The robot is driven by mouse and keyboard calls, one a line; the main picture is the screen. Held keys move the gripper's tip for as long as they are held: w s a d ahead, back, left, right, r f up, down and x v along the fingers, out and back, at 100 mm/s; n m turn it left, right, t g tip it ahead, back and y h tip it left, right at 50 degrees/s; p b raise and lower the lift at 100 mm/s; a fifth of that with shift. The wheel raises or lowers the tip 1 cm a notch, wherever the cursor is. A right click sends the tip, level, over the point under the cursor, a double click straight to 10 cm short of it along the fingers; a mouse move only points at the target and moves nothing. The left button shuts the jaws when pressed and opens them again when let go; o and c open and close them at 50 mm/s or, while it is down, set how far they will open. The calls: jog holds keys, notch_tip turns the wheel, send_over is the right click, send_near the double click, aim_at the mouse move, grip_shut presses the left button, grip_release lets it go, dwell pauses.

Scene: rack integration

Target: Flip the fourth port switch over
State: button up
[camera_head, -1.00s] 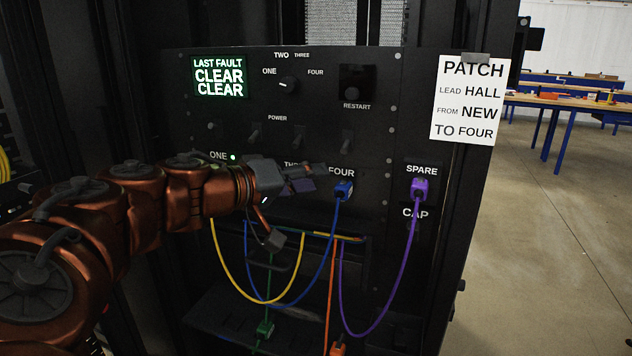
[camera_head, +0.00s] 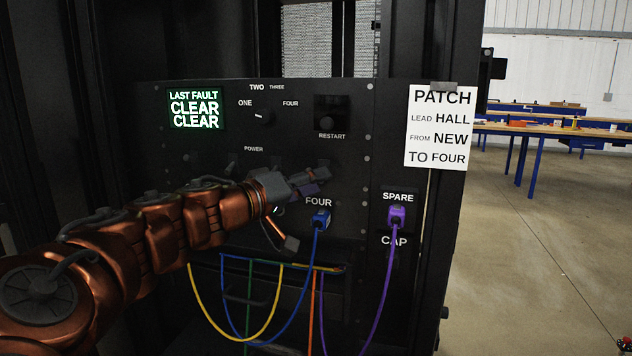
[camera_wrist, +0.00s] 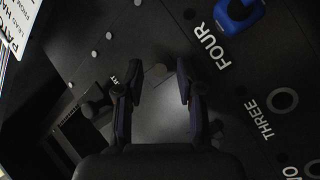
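The fourth port switch shows in the wrist view as a small grey piece (camera_wrist: 158,71) on the dark panel near the FOUR label (camera_wrist: 208,44). Its lever position is not clear there. In the head view my gripper covers its place above the FOUR label (camera_head: 318,202). My gripper (camera_head: 308,206) is in front of the panel with its two fingers spread and nothing between them. In the wrist view the fingertips of my gripper (camera_wrist: 160,82) stand on either side of the small piece. I cannot tell whether they touch the panel.
A blue plug (camera_head: 320,217) sits in port FOUR just below my gripper. A purple plug (camera_head: 397,214) sits in the SPARE port to the right. Cables hang below.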

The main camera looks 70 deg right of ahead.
jog(key=shift+s+d, duration=0.2)
jog(key=shift+d, duration=0.2)
grip_shut()
